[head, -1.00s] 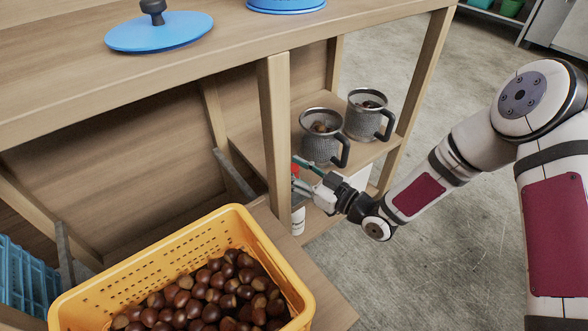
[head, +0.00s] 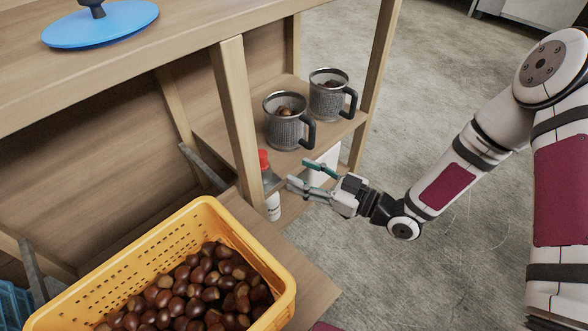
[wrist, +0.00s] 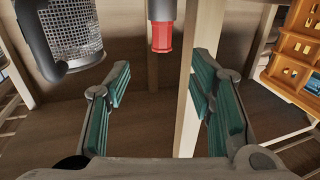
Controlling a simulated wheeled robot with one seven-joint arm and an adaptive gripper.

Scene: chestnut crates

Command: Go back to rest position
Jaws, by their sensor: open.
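My gripper (head: 306,178) is open and empty in the head view, in front of the shelf beside a wooden post. Its two green-padded fingers (wrist: 160,105) are spread apart in the wrist view. A bottle with a red cap (head: 268,186) stands on the lower shelf just left of the fingertips. Its red cap (wrist: 162,37) shows beyond the fingers in the wrist view, with nothing between the pads.
A yellow crate (head: 275,262) full of chestnuts sits at the lower front. Two metal mugs (head: 285,130) (head: 328,100) holding chestnuts stand on the shelf above my gripper. A blue lid (head: 100,25) lies on the top. Open floor (head: 440,90) lies to the right.

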